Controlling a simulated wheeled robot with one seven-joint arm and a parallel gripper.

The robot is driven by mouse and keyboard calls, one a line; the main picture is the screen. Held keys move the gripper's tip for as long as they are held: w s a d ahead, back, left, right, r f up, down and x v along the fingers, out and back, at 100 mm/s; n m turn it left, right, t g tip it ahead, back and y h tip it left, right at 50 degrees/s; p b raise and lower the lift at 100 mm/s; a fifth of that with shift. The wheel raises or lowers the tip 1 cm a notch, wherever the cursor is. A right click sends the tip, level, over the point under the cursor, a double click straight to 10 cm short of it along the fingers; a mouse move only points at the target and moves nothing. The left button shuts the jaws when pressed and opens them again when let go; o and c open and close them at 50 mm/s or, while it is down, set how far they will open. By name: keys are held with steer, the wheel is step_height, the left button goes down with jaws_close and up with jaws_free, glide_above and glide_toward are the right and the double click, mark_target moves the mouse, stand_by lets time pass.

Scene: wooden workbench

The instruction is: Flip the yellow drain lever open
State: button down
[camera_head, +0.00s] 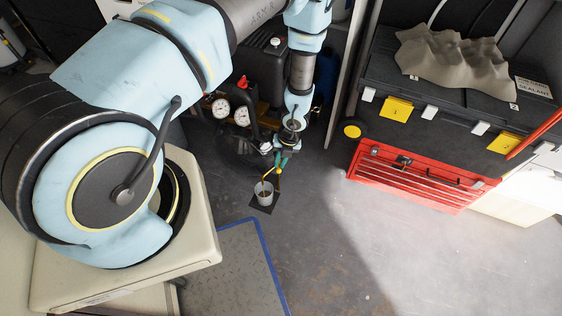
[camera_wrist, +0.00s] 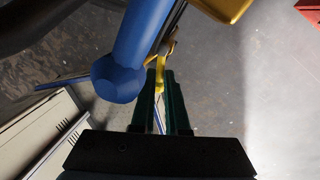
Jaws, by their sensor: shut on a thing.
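The yellow drain lever (camera_head: 279,169) shows small in the head view, low at the compressor's front. In the wrist view the yellow lever (camera_wrist: 161,76) runs up between my two fingers towards a brass-coloured fitting (camera_wrist: 168,47). My gripper (camera_wrist: 166,76) has dark green fingers and is shut on the lever. In the head view my gripper (camera_head: 284,158) is small at the end of my downward arm. The arm partly hides the valve, and its exact angle is hard to tell.
Two pressure gauges (camera_head: 231,112) sit on the compressor (camera_head: 268,75). A blue rod with a rounded end (camera_wrist: 118,82) is close left of my fingers. A red tool chest (camera_head: 420,178) stands right; floor between is clear.

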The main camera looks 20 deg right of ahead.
steer(key=m+b, duration=0.2)
steer(key=b, duration=0.1)
steer(key=m+b, duration=0.1)
steer(key=b, duration=0.1)
steer(key=shift+w+a+f, duration=0.15)
steer(key=shift+a+f, duration=0.15)
steer(key=shift+a, duration=0.1)
steer(key=m+b, duration=0.1)
steer(key=b, duration=0.1)
steer(key=shift+w+a+r+m+t+b, duration=0.1)
steer(key=shift+a+r+m+t+b, duration=0.1)
steer(key=shift+m+t+b, duration=0.2)
steer(key=shift+r, duration=0.1)
steer(key=c, duration=0.9)
jaws_free()
steer(key=shift+r, duration=0.15)
